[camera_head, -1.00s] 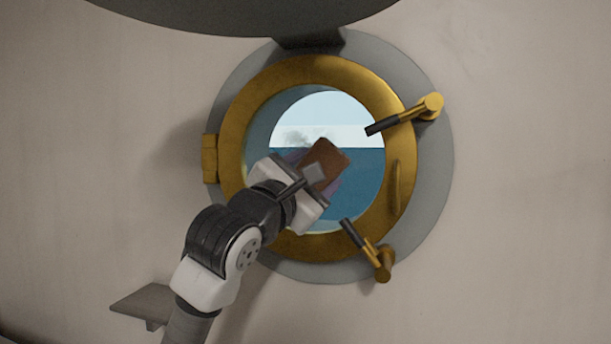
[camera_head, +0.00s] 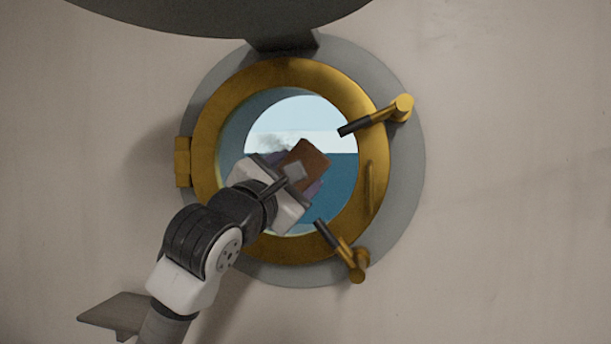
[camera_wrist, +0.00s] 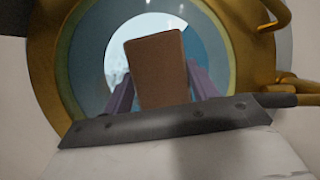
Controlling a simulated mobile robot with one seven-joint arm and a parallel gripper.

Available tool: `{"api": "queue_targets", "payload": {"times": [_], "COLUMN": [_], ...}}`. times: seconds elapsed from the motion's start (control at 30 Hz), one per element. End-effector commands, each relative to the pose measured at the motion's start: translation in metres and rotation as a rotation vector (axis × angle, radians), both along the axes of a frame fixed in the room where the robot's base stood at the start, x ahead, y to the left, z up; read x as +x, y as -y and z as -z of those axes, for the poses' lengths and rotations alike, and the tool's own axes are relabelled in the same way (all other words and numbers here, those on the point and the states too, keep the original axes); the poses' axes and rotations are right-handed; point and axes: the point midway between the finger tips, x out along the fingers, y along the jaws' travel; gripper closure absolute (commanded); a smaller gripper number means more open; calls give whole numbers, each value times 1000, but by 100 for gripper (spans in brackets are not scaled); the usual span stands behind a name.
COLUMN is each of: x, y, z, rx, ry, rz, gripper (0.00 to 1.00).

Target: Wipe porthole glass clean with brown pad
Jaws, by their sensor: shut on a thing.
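The round porthole glass (camera_head: 340,180) sits in a brass ring on the wall. In the wrist view the pad (camera_wrist: 158,70) stands between the two purple fingers of my gripper (camera_wrist: 155,90), over the glass. I cannot tell whether the pad touches the glass. The pad and gripper hide the lower left of the glass.
The brass ring (camera_head: 208,135) has a hinge (camera_head: 183,161) at left. Two dogs with dark handles, an upper one (camera_head: 385,115) and a lower one (camera_head: 345,255), reach in from the right. A small shelf (camera_head: 115,312) juts out at lower left.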

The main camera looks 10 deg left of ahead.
Motion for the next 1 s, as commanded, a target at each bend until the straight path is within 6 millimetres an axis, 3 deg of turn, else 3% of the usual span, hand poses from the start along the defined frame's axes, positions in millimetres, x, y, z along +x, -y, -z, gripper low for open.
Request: {"api": "queue_targets", "payload": {"times": [0.6, 1.0], "x": [3, 2], "y": [-47, -67], "z": [1, 1], "rx": [-3, -3], "ry": [-6, -5], "rz": [-4, -4], "gripper": [60, 60]}}
